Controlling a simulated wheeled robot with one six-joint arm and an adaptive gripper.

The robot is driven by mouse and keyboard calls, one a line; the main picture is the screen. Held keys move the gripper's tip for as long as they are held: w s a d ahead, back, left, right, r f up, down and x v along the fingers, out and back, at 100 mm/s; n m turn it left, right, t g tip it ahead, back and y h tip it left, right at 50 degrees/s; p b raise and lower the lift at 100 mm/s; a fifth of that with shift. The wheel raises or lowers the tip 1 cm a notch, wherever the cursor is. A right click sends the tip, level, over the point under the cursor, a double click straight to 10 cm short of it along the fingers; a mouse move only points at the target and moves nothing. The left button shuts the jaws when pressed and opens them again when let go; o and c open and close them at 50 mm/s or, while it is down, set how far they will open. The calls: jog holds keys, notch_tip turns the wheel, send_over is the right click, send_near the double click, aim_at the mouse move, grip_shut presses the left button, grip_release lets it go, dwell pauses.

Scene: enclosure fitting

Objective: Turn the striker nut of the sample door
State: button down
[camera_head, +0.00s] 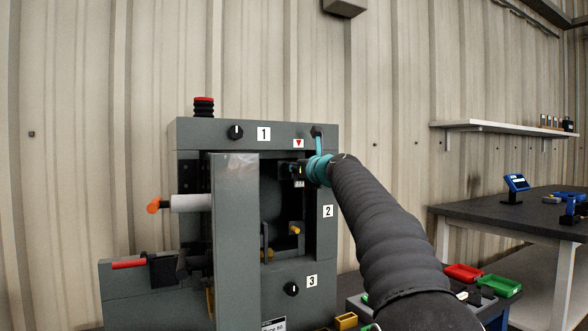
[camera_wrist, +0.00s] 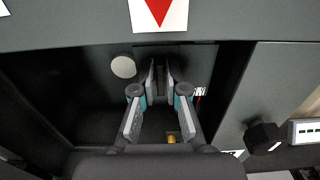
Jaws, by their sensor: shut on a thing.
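The grey enclosure (camera_head: 187,131) stands in front of the wall, and its grey door panel (camera_head: 236,240) stands swung out at the front of the opening. My gripper (camera_head: 296,170) reaches into the upper right of the opening, below the red triangle label (camera_head: 298,143). In the wrist view my gripper (camera_wrist: 160,68) has its fingertips close together against a grey plate (camera_wrist: 200,60) under the triangle label (camera_wrist: 159,10). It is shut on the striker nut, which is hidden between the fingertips. I cannot tell the nut's angle.
Black knobs sit by labels 1 (camera_head: 235,132) and 3 (camera_head: 292,289). A white cylinder with an orange end (camera_head: 190,203) sticks out left of the door. Red (camera_head: 464,272) and green (camera_head: 501,286) bins stand at the lower right. A dark workbench (camera_head: 500,219) is farther right.

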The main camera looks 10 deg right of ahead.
jog(key=shift+n, duration=0.4)
jog(key=n+b, duration=0.2)
jog(key=n, duration=0.5)
jog(key=f+n+b, duration=0.1)
jog(key=n+b, duration=0.1)
jog(key=n, duration=0.5)
jog(key=a+n+b, duration=0.1)
jog(key=n, duration=0.6)
jog(key=shift+s+f+n+b, duration=0.15)
jog(key=shift+f+n+b, duration=0.1)
jog(key=shift+n+b, duration=0.15)
jog(key=n+b, duration=0.1)
jog(key=n, duration=0.2)
jog(key=shift+d+f, duration=0.15)
jog(key=shift+d+n+b, duration=0.1)
jog(key=shift+n+b, duration=0.3)
jog(key=shift+n, duration=1.6)
